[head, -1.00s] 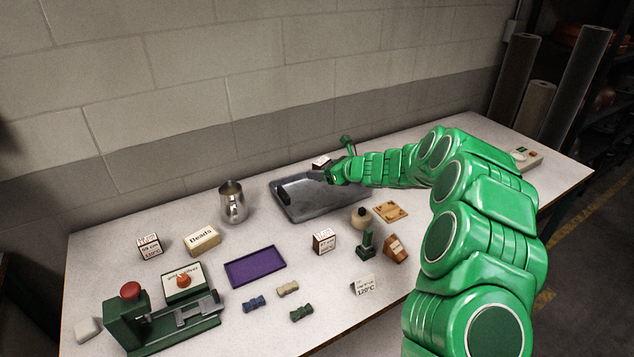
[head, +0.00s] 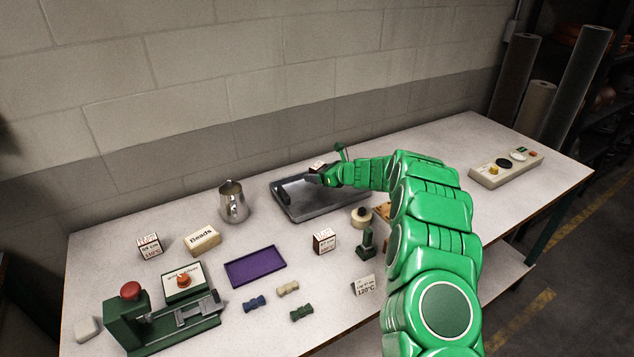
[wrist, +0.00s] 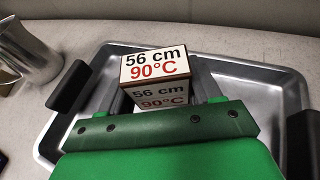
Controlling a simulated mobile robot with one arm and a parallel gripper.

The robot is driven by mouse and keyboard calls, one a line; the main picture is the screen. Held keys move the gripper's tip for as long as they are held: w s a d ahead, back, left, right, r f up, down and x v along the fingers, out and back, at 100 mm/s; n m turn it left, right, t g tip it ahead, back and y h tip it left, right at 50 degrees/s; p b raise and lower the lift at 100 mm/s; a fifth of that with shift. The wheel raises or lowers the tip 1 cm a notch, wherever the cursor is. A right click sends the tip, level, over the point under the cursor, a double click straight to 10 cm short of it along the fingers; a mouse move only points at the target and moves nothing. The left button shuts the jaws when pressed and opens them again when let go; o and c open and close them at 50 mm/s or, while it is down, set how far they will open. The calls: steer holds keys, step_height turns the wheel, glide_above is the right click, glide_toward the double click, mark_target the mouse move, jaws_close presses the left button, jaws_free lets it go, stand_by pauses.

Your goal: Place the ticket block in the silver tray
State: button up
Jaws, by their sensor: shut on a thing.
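The ticket block, a small white and brown box reading "56 cm 90°C" (wrist: 155,70), is between my gripper's fingers (wrist: 160,92). In the head view the ticket block (head: 318,166) shows at my gripper (head: 323,174), over the back part of the silver tray (head: 325,202). My gripper is shut on the block. The tray is a shallow metal pan with dark handles, and it spreads beneath and around the block in the wrist view (wrist: 265,95). The block's lower end is hidden, so I cannot tell whether it touches the tray floor.
A metal pitcher (head: 233,202) stands left of the tray. A round cream pot (head: 361,217), another ticket block (head: 324,241) and a green stand (head: 367,243) are in front. A purple tray (head: 255,267) lies nearer. A control panel (head: 507,168) sits at the right; table around it is clear.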

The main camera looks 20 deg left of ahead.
mark_target(317, 187)
steer(key=shift+w+a+f, duration=0.1)
steer(key=shift+w+f, duration=0.1)
steer(key=shift+f, duration=0.1)
steer(key=shift+w+a+f, duration=0.1)
steer(key=shift+f, duration=1.6)
steer(key=shift+f, duration=0.15)
steer(key=o, duration=1.1)
steer(key=shift+c, duration=0.2)
steer(key=shift+d+r, duration=0.35)
steer(key=shift+d, duration=0.05)
steer(key=shift+v, duration=5.6)
